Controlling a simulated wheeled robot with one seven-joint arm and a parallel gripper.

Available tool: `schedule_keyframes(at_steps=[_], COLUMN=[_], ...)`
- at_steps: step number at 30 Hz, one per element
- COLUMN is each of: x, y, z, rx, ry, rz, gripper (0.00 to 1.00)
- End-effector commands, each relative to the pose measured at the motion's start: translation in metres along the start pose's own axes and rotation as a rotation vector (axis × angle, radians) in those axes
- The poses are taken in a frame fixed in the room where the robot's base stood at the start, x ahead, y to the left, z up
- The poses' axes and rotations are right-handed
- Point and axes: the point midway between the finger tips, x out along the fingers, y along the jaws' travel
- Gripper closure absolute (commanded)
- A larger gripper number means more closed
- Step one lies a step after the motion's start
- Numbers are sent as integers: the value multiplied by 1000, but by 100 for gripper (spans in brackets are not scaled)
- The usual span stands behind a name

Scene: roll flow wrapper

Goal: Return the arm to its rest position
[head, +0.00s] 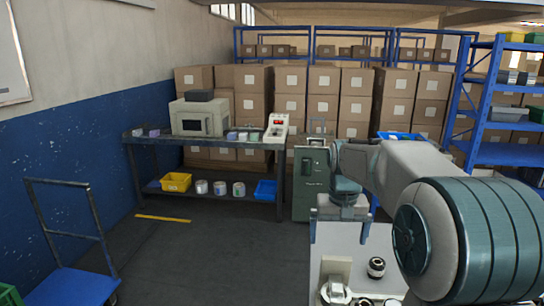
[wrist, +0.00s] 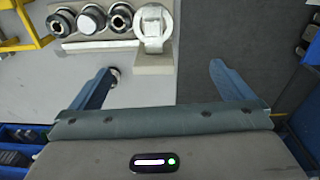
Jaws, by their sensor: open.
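My arm comes in from the right in the head view and bends down at its wrist. My gripper (head: 339,230) hangs over a pale flat surface (head: 375,240), with its fingers pointing down. The wrist view shows my gripper (wrist: 164,85) too, its two blue fingers spread wide with nothing between them. A white round fitting on a block (wrist: 153,28) lies beyond the fingertips in the wrist view. One roll with a black top (head: 376,267) also shows in the head view.
A dark workbench (head: 220,141) carries a grey machine (head: 199,115) and a pale device with a red display (head: 276,127). A green-grey cabinet (head: 311,185) stands behind my gripper. A blue cart (head: 72,286) is at left. Open floor (head: 205,245) lies between.

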Motion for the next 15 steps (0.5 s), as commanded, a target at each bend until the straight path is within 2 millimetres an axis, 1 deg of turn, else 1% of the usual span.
schedule_keyframes(at_steps=[1,7,11,15], x=[-5,-13,-13,-7], y=[-1,-4,-4,-3], z=[16,74,112,154], rx=[-8,-36,-53,-68], ry=[14,59,90,122], rz=[2,4,1,-7], gripper=[0,0,0,0])
